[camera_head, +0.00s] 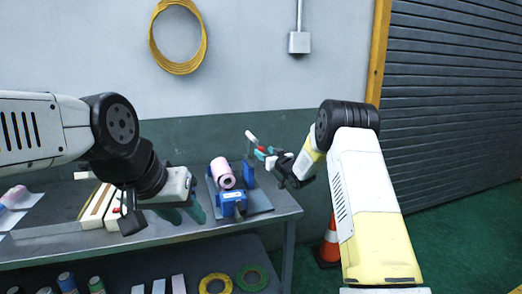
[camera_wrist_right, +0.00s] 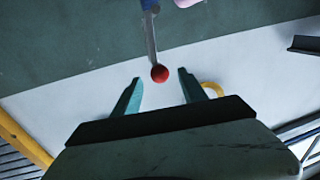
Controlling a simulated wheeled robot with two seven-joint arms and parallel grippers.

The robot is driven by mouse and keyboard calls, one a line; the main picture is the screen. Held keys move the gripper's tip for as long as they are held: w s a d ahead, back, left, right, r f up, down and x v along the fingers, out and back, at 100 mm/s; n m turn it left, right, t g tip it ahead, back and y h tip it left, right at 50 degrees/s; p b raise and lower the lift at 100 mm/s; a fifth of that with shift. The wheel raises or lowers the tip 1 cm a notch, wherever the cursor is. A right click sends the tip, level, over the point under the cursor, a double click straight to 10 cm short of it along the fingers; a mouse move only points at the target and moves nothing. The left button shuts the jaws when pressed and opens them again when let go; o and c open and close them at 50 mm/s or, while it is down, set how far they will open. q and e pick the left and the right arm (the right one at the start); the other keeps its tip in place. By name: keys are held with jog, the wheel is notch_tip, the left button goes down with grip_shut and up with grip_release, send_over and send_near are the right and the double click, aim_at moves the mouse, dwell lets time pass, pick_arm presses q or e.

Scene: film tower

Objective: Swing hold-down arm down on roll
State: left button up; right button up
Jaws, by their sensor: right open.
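The pink roll (camera_head: 222,172) lies on a blue fixture (camera_head: 232,203) on a grey plate near the table's right end. The hold-down arm (camera_wrist_right: 150,35) is a thin metal bar rising from the fixture's blue post (camera_head: 249,172), with a red ball knob (camera_wrist_right: 160,73) at its end. It stands raised, off the roll. My right gripper (camera_head: 264,151) is open at the knob; in the wrist view the knob shows between its teal fingertips (camera_wrist_right: 160,78), and contact cannot be told. My left gripper (camera_head: 185,213) is open and empty left of the fixture.
White and tan boxes (camera_head: 97,208) lie on the table (camera_head: 165,236) behind my left arm. Tape rings (camera_head: 252,278) and several cans and rolls sit on the lower shelf. An orange cone (camera_head: 329,246) stands right of the table. The wall behind is bare near the knob.

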aim_at(263, 150)
jog(key=shift+x, duration=2.2)
jog(key=shift+c, duration=0.2)
grip_shut()
